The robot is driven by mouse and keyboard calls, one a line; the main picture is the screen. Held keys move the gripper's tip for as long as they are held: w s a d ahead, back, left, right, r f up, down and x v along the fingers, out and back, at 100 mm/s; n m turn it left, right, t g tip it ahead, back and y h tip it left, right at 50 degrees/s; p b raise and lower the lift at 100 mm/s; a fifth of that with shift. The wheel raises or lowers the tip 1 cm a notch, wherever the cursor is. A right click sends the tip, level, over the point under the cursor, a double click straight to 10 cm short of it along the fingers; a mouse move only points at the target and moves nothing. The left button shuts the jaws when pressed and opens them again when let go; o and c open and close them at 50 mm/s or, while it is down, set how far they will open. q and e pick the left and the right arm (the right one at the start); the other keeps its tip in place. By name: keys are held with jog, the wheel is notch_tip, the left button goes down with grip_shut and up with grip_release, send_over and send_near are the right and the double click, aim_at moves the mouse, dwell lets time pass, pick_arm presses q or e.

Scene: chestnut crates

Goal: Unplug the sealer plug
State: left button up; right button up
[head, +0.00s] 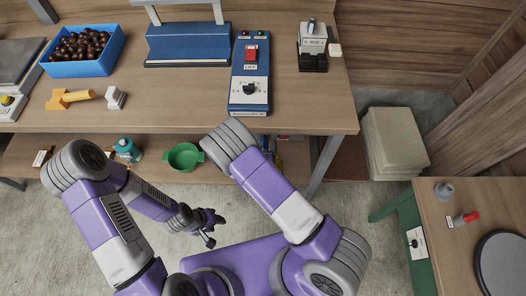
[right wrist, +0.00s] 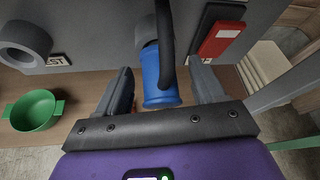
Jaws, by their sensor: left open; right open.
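A blue plug (right wrist: 162,82) with a thick black cable looping over it shows in the right wrist view, set at a grey panel (right wrist: 95,70). My right gripper (right wrist: 163,88) is open, one finger on each side of the plug; I cannot tell whether either touches it. In the head view this gripper and the plug are hidden. The blue sealer (head: 188,48) and a blue control box (head: 250,75) with a red switch stand on the bench. My left gripper (head: 208,228) is open and empty, low in front of the bench.
A green bowl (head: 184,156) sits on the lower shelf. The bench (head: 150,110) holds a blue crate (head: 85,68) of chestnuts. A side table (head: 450,250) stands at right.

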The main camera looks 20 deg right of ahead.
jog(key=shift+c, duration=0.3)
grip_shut()
dwell(0.4)
jog(key=shift+s+a, duration=0.15)
jog(key=shift+s, duration=0.45)
dwell(0.3)
jog(key=c, duration=0.6)
grip_release()
grip_shut()
